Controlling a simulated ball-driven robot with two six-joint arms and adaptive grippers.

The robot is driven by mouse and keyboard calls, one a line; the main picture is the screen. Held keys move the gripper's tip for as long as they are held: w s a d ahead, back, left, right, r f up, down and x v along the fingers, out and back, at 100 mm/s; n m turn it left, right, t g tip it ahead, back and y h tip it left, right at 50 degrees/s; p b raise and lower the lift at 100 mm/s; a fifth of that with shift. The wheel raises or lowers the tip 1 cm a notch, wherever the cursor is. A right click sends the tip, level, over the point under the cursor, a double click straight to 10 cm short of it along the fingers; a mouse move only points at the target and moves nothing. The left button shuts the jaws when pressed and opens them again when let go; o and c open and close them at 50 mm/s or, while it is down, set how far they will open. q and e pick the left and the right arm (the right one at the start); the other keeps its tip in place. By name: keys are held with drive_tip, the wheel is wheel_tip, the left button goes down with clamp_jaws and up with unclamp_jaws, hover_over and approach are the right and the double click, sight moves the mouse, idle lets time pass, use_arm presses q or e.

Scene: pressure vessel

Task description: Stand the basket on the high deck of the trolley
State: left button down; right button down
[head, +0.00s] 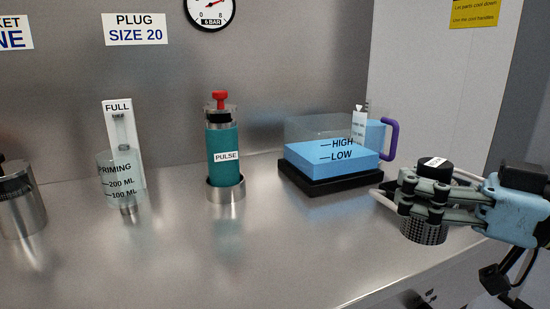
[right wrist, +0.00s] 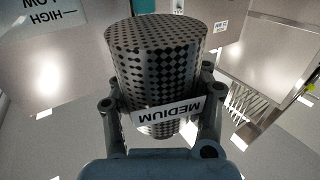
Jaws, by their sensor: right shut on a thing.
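My right gripper (head: 410,196) is at the right of the head view, shut on the basket. The basket (head: 423,231) is a perforated metal cylinder held upright, with a dark top showing above the fingers. In the right wrist view the basket (right wrist: 155,60) sits between the two fingers, and its white label reads MEDIUM. Fingers hide its middle in the head view. A steel structure (right wrist: 268,45) with a wire rack below it stands at the right of the right wrist view; I cannot tell whether it is the trolley. My left gripper is not in view.
The steel counter (head: 300,245) carries a water bath (head: 330,158) on a black base, a purple-handled jug (head: 378,140), a teal PULSE cylinder (head: 224,150), a PRIMING vessel (head: 119,180) and a steel pot (head: 22,208). The counter's front middle is clear.

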drive_tip(key=d+m+t+h, duration=0.1)
drive_tip(key=h, duration=0.1)
drive_tip(key=d+m+t+h, duration=0.3)
drive_tip(key=m+t+h, duration=0.1)
drive_tip(key=shift+s+d+f, duration=0.15)
drive_tip(key=shift+s+f, duration=0.1)
drive_tip(key=shift+s, duration=0.1)
drive_tip(key=shift+s, duration=0.1)
